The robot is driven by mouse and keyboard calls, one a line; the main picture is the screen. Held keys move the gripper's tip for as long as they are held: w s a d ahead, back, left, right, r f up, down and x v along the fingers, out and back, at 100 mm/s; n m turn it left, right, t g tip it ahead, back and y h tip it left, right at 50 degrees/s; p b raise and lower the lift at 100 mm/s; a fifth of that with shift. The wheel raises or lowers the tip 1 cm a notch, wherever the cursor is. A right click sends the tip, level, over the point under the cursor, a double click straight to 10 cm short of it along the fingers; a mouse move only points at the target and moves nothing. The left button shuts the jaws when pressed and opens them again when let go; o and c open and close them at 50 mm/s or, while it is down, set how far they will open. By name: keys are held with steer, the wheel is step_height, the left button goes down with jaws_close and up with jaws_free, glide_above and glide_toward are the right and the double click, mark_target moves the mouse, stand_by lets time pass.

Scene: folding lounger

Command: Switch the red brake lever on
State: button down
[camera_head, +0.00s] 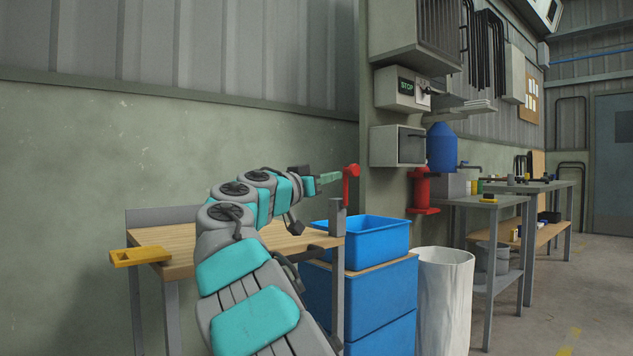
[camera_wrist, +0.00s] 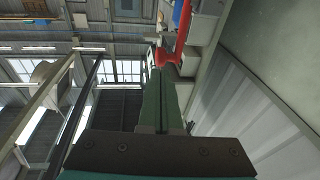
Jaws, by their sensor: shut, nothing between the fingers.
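The red brake lever (camera_head: 351,180) stands at the right end of the wooden-topped table, by a short grey post (camera_head: 337,217). Its upper end is bent toward my gripper. My gripper (camera_head: 339,176) reaches in from the left with its green fingers shut and empty. The fingertips are at or very near the top of the lever; I cannot tell if they touch. In the wrist view the shut fingers (camera_wrist: 163,72) point at a red part (camera_wrist: 170,56) just beyond their tips, which looks like the lever. The lever's foot is partly hidden by the post.
The table (camera_head: 160,238) has a yellow bracket (camera_head: 139,257) at its left end. Blue crates (camera_head: 372,240) stand to its right, then a white bin (camera_head: 445,300). A red fixture (camera_head: 421,190) is farther right. The wall is close behind.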

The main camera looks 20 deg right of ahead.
mark_target(351, 171)
steer(key=shift+x, duration=2.5)
steer(key=shift+p, duration=0.35)
